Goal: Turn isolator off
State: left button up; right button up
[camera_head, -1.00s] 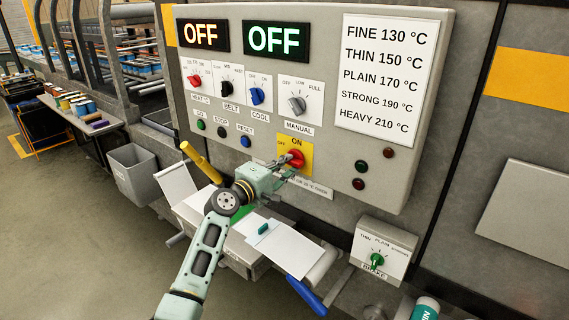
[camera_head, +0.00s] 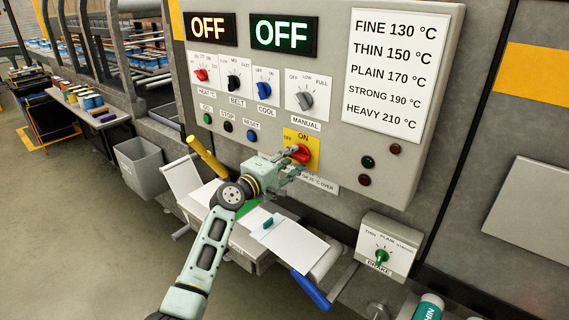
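The isolator is a red rotary knob (camera_head: 301,152) on a yellow plate (camera_head: 313,147) marked ON above and OFF at the left, low on the grey control panel. My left gripper (camera_head: 287,165) is at the knob's lower left side, its fingers close to or touching it. The fingers overlap the knob's edge, so I cannot tell whether they grip it or which way its handle points. My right gripper is not in view.
Two displays (camera_head: 283,34) at the panel's top read OFF. Heat, belt, cool and manual knobs and several buttons sit above the isolator. A shelf with white sheets (camera_head: 290,243), a yellow lever (camera_head: 207,157) and a blue handle (camera_head: 309,290) lie below.

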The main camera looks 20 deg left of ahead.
pick_arm(q)
jog(key=v, duration=1.2)
jog(key=shift+w, duration=0.1)
